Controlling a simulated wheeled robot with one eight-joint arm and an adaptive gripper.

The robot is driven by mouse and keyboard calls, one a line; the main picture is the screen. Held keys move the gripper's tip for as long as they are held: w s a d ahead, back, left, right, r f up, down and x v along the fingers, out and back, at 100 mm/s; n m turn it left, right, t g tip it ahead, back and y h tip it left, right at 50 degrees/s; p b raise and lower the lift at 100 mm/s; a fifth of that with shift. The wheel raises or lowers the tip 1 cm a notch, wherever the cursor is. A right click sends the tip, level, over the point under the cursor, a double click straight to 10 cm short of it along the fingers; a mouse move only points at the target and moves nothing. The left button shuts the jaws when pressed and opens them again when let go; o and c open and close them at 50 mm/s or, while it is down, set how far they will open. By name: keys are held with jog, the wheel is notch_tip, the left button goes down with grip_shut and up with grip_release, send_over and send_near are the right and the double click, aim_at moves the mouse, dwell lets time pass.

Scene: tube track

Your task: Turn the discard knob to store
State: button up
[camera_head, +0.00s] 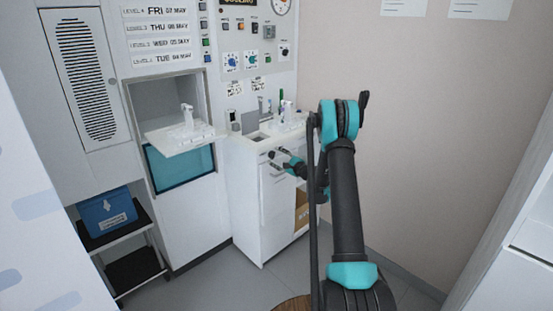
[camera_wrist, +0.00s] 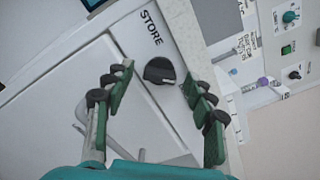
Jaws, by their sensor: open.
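The discard knob (camera_wrist: 159,71) is a round black knob on a white cabinet front, just below the printed word STORE (camera_wrist: 150,27) in the wrist view. A small pale mark shows near its lower edge; I cannot tell for sure which setting it points to. My gripper (camera_wrist: 158,78) is open, with one green-padded finger on each side of the knob. The fingers look apart from the knob. In the head view my gripper (camera_head: 277,160) is at the upper front of the white cabinet (camera_head: 246,190), and the knob cannot be made out clearly there.
A bent grey handle (camera_wrist: 120,145) is on the cabinet front below the knob. The cabinet top holds a sink and bottles (camera_head: 285,110). A shelf flap (camera_head: 182,140) sticks out to the left, with a blue box (camera_head: 107,210) lower down. Floor in front is clear.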

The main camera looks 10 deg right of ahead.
jog(key=c, duration=1.2)
jog(key=shift+o, duration=0.2)
jog(key=shift+n, duration=0.3)
jog(key=n, duration=0.7)
jog(key=shift+f+n, duration=0.1)
jog(key=shift+n, duration=0.3)
jog(key=n, duration=0.3)
jog(key=shift+n, duration=0.3)
jog(key=shift+f+n, duration=0.1)
jog(key=shift+n, duration=1.8)
